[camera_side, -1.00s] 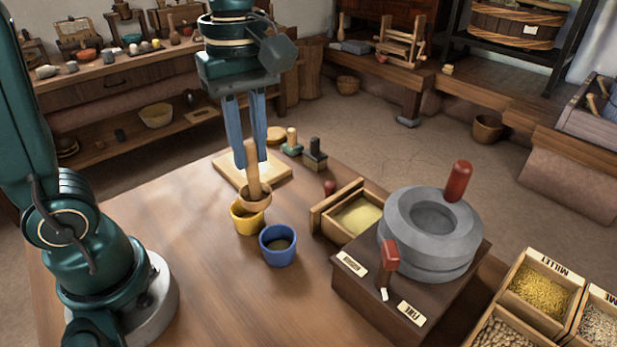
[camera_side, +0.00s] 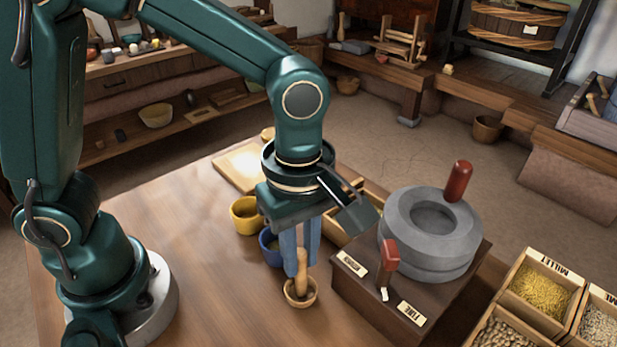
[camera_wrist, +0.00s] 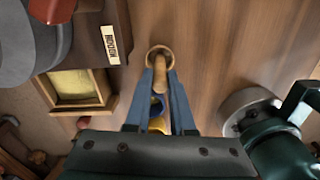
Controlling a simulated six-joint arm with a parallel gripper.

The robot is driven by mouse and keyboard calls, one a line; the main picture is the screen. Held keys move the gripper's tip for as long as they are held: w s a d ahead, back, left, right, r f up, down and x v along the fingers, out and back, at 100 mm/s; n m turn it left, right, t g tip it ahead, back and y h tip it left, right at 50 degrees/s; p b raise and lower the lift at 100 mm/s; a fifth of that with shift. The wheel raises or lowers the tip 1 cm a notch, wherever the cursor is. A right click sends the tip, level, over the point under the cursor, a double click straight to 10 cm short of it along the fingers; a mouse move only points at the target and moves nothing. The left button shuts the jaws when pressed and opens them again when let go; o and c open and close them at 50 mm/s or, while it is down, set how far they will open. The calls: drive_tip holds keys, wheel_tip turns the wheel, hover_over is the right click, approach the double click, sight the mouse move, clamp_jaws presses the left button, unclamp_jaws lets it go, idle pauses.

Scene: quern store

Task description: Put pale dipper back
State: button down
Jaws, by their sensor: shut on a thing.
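The pale dipper (camera_side: 301,292) is a light wooden cup with an upright handle. My gripper (camera_side: 301,271) is shut on the handle and holds the dipper upright, cup down, left of the quern's dark base. In the wrist view the dipper (camera_wrist: 160,54) shows beyond my blue fingers (camera_wrist: 160,84). I cannot tell whether its cup touches the table. A yellow pot (camera_side: 244,216) and a blue pot (camera_side: 268,246) stand behind the gripper; the blue pot is partly hidden by it.
The grey stone quern (camera_side: 430,230) with red handles sits on a dark base (camera_side: 365,300) close to the right of the dipper. A drawer of meal (camera_wrist: 75,87) is partly hidden behind my gripper. Grain boxes (camera_side: 540,290) stand at far right. The table's front left (camera_side: 220,300) is clear.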

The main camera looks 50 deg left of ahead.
drive_tip(key=shift+f, duration=0.3)
drive_tip(key=shift+f, duration=0.1)
drive_tip(key=c, duration=0.8)
unclamp_jaws()
drive_tip(key=shift+o, duration=0.2)
wheel_tip(320, 180, up, 12)
drive_tip(key=s+a+f+m+t, duration=0.1)
drive_tip(key=s+a+m+t, duration=0.1)
drive_tip(key=a+m, duration=0.3)
drive_tip(key=s+a+f+m+t, duration=0.2)
drive_tip(key=a+m, duration=0.4)
drive_tip(key=m, duration=0.5)
drive_tip(key=shift+s+a+f+t, duration=0.15)
drive_tip(key=shift+s+a+t, duration=0.15)
drive_tip(key=shift+t, duration=0.5)
